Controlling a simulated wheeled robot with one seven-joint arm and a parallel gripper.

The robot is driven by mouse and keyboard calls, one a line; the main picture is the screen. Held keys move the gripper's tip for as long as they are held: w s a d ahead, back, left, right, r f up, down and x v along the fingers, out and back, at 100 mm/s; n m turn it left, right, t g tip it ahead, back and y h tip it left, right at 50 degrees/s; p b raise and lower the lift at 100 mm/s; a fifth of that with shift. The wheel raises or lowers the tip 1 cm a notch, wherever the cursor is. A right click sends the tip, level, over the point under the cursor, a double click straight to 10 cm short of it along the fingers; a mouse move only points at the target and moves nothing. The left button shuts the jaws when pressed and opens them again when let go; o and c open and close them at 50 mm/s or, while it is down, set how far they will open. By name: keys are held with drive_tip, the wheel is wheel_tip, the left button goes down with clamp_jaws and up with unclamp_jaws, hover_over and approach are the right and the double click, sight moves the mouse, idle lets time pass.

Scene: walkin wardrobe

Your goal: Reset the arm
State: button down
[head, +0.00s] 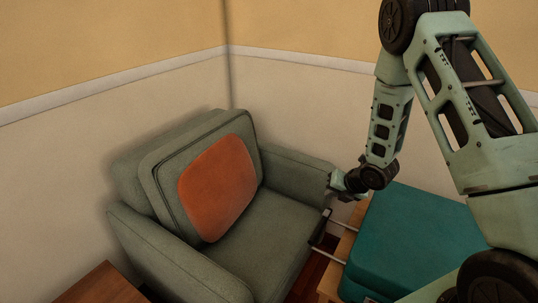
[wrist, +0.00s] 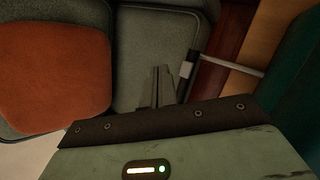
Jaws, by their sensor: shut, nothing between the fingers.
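My arm reaches in from the right in the head view. My gripper (wrist: 162,88) is shut and empty in the wrist view, its two fingers together over the grey-green armchair (head: 278,253). In the head view the gripper end is near the chair's right armrest, partly hidden by my own wrist. I cannot tell whether it touches anything.
An orange cushion (head: 218,188) leans on the chair back. To the right, a teal box (head: 415,240) sits on a wooden cabinet (head: 333,277) with a bar handle (head: 318,228) sticking out near the gripper. A wooden table (head: 102,286) is at lower left. Walls meet behind the chair.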

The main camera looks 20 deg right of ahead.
drive_tip(key=s+a+r+m+g, duration=0.1)
drive_tip(key=s+a+r+m, duration=0.2)
drive_tip(key=a+r+m, duration=0.4)
drive_tip(key=s+a+r+m+g, duration=0.25)
drive_tip(key=a+r+m, duration=0.2)
drive_tip(key=a, duration=0.45)
drive_tip(key=s+a+r+m+g, duration=0.1)
drive_tip(key=s+a+r+m, duration=0.2)
drive_tip(key=s, duration=0.5)
drive_tip(key=s+a+r+m+g+h, duration=0.1)
drive_tip(key=s+a+r+m, duration=0.3)
drive_tip(key=s, duration=0.4)
drive_tip(key=s+a+r+m+g, duration=0.2)
drive_tip(key=s+a+r+m, duration=0.1)
drive_tip(key=s, duration=0.5)
wheel_tip(320, 180, up, 17)
drive_tip(key=p, duration=1.6)
drive_tip(key=shift+s+a+m, duration=0.2)
drive_tip(key=shift+m, duration=0.15)
